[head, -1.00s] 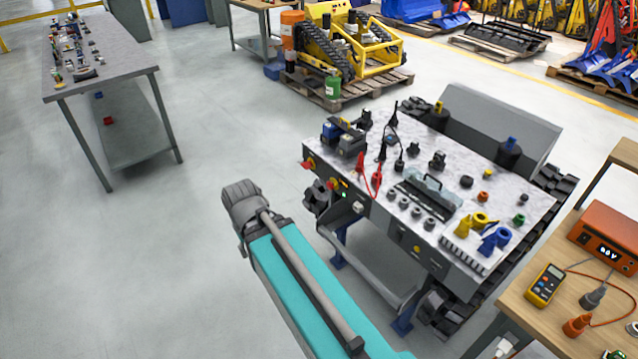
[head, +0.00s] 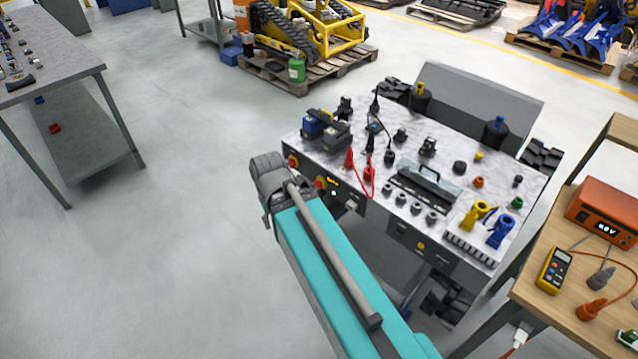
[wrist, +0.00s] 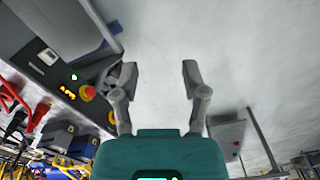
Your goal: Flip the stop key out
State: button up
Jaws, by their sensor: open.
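The front panel of the tracked carrier (head: 408,237) has two red knobs on yellow at its left end: the outer knob (head: 293,161) and the inner knob (head: 320,183) by the amber display. I cannot tell for sure which is the stop key. In the wrist view the inner knob (wrist: 88,93) shows left of my gripper, and the outer one (wrist: 112,117) is partly hidden behind the left finger. My gripper (wrist: 160,74) is open and empty, its fingers pointing past the panel's end over bare floor. In the head view its fingers are hidden by my wrist.
The carrier's top (head: 455,185) holds blue batteries, red and black leads and several connectors. A wooden bench (head: 535,285) with a meter stands at right. A grey table (head: 60,85) stands at left. The floor between the table and carrier is clear.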

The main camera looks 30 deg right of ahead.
jog(key=shift+w+d, duration=0.1)
jog(key=shift+d, duration=0.25)
jog(key=o, duration=0.3)
jog(key=shift+o, duration=1)
jog(key=shift+d+f, duration=0.1)
jog(key=shift+f, duration=0.1)
jog(key=w+d+f+n+t+h+b, duration=0.1)
jog(key=w+d+f+n+h+b, duration=0.35)
jog(key=f+b, duration=0.4)
jog(key=w+d+f+n+t+h+b, duration=0.1)
jog(key=w+d+f+n+h+b, duration=0.35)
jog(key=b, duration=0.65)
jog(key=w+d+f+n+t+h+b, duration=0.2)
jog(key=w+f+n+h+b, duration=0.6)
jog(key=b, duration=1.4)
jog(key=w+f+n+t, duration=0.1)
jog(key=w+n, duration=0.2)
jog(key=shift+w+f+t, duration=0.2)
jog(key=shift+w+t, duration=0.15)
jog(key=shift+t, duration=0.05)
